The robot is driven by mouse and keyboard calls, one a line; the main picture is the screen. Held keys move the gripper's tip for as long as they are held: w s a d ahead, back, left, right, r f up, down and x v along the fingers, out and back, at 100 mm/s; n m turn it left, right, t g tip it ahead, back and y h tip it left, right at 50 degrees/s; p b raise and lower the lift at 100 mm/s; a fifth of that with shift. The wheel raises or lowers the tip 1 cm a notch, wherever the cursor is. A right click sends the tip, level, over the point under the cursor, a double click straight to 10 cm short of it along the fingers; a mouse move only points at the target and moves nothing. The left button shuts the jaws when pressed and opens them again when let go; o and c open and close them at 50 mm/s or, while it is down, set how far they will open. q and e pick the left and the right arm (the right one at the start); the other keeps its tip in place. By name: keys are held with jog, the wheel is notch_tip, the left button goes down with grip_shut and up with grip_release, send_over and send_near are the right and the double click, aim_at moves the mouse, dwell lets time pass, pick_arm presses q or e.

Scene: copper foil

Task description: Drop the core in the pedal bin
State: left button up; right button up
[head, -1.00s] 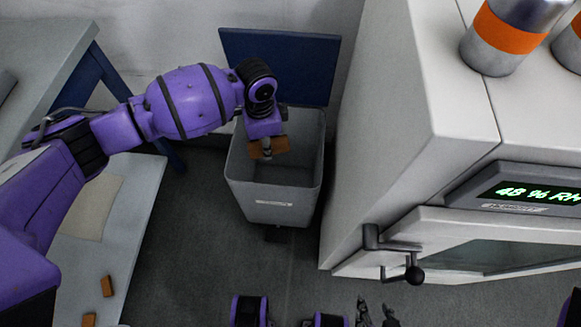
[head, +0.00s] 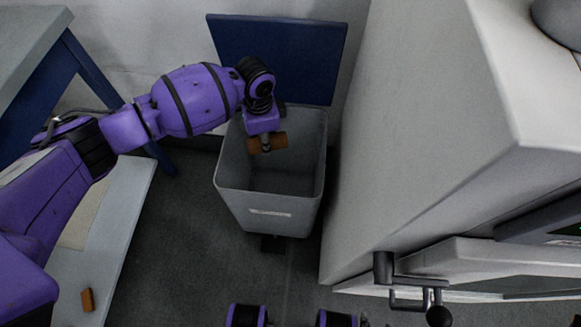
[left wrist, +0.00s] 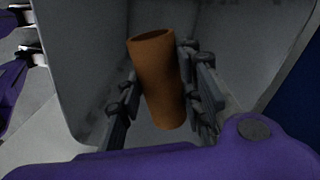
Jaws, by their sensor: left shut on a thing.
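The core (head: 276,142) is a short brown hollow tube, held by my left gripper (head: 266,146) over the open mouth of the pedal bin. In the left wrist view the core (left wrist: 158,80) sits tilted between the two fingers of my left gripper (left wrist: 162,92), with the grey bin walls around and below it. The pedal bin (head: 262,212) is grey with a pale label, and its blue lid (head: 292,55) stands open against the wall. The visible inside of the bin looks empty. My right gripper is not in view at this moment.
A large pale cabinet (head: 420,150) with a black door handle (head: 383,268) stands close to the right of the bin. At the left are a bench (head: 30,50) with blue legs and a low pale shelf (head: 120,215) bearing another brown piece (head: 88,299).

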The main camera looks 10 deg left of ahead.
pick_arm(q)
jog(key=shift+f, duration=0.2)
jog(key=o, duration=1.1)
jog(key=shift+o, duration=0.2)
notch_tip(320, 180, up, 12)
